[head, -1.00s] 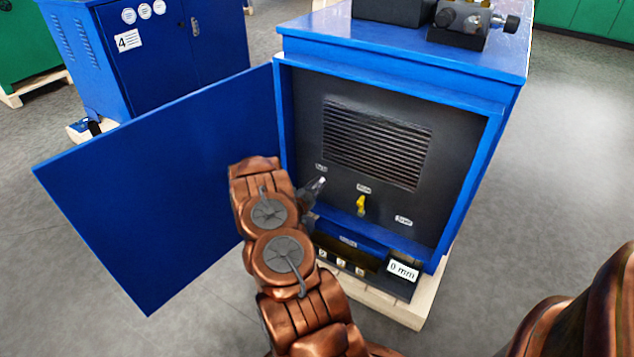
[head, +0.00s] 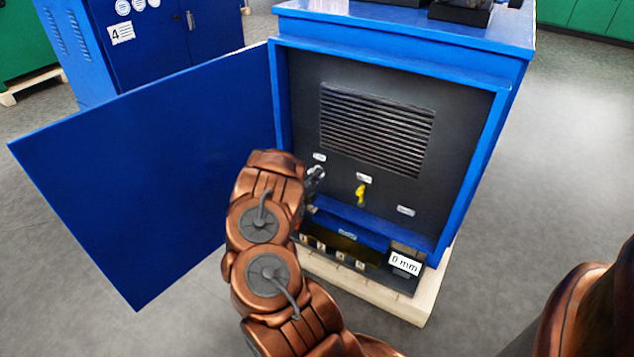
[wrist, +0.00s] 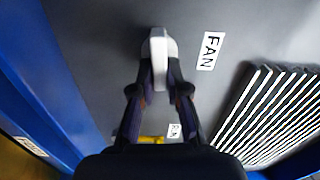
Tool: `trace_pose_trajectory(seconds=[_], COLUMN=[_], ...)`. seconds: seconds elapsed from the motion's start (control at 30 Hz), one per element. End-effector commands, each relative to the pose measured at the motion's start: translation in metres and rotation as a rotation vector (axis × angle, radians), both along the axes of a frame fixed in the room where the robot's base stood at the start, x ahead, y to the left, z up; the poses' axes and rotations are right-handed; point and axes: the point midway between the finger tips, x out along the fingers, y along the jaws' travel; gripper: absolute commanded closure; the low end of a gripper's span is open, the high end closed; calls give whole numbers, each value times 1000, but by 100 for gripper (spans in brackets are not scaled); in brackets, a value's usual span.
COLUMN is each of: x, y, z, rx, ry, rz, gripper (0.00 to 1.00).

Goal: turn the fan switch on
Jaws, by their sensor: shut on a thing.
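The fan switch (wrist: 158,48) is a light grey lever on the dark panel, beside the label FAN (wrist: 208,51) in the wrist view. My gripper (wrist: 160,88) has its two dark fingers closed around the lever's near part, one on each side. In the head view my gripper (head: 311,184) is at the panel's left side, just below a small white label (head: 319,157). There my arm and gripper hide most of the switch, and its on or off position cannot be told.
A yellow switch (head: 360,194) sits to the right of my gripper. A vent grille (head: 376,128) is above. The blue cabinet door (head: 150,180) stands open on the left, close to my arm. A tray with a "0 mm" display (head: 405,263) is below.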

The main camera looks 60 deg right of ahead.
Motion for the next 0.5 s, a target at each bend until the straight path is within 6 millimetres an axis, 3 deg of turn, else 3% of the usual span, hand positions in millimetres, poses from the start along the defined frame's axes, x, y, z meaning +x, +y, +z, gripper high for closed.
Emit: trace_pose_trajectory(seconds=[0.5], x=[0], y=[0], z=[-2], rx=[5], ry=[-102], rz=[0], gripper=[100])
